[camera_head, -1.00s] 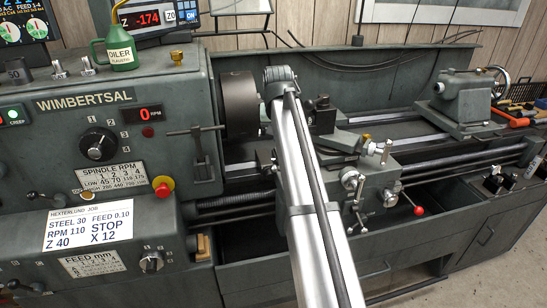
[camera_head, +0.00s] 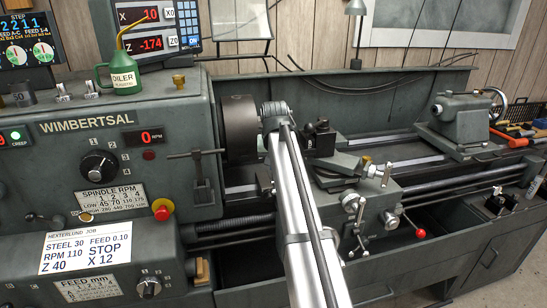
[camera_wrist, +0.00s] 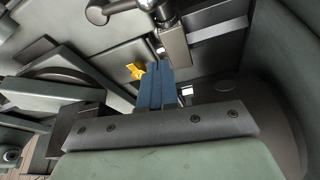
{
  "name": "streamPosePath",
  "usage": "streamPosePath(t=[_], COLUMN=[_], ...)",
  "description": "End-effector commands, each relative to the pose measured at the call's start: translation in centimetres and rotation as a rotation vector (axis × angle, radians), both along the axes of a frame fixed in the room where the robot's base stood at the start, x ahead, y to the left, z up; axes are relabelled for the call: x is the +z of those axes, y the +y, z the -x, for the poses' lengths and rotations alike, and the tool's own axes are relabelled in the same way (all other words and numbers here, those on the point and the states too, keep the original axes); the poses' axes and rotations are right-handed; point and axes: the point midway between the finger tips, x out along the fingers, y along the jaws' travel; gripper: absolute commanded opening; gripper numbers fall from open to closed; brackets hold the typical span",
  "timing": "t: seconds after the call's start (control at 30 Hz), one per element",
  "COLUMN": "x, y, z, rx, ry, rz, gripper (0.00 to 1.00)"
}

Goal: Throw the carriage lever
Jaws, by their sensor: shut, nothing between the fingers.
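The lathe's carriage (camera_head: 372,200) stands right of the chuck. A short lever with a red ball knob (camera_head: 420,234) sticks out low on the right of its apron. Silver handles (camera_head: 355,205) sit to its left. My arm crosses the head view in front of the carriage's left side and hides my gripper there. In the wrist view, the blue fingers of my gripper (camera_wrist: 158,68) are together and empty. A dark metal handle with a rounded end (camera_wrist: 98,14) and a block lie beyond the fingertips. A small yellow part (camera_wrist: 135,71) shows just left of them. I cannot tell contact.
The chuck (camera_head: 240,130) is close left of my arm, and the tool post (camera_head: 320,138) close right. The tailstock (camera_head: 460,122) is far right. A red stop button (camera_head: 163,209) and dials are on the headstock. Open space lies in front of the apron's right side.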

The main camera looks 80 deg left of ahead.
Motion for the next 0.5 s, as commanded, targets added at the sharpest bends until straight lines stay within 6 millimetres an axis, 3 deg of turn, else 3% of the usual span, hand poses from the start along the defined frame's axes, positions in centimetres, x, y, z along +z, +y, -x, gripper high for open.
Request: streamPosePath(t=[0.27, 0.33, 0.5], x=[-4.6, -4.7, -5.0], y=[1.7, 0.1, -1.5], z=[-0.3, -0.1, 0.3], rx=[0.000, 0.000, 0.000], ry=[0.000, 0.000, 0.000], rz=[0.001, -0.001, -0.001], gripper=[0.00, 0.00, 0.00])
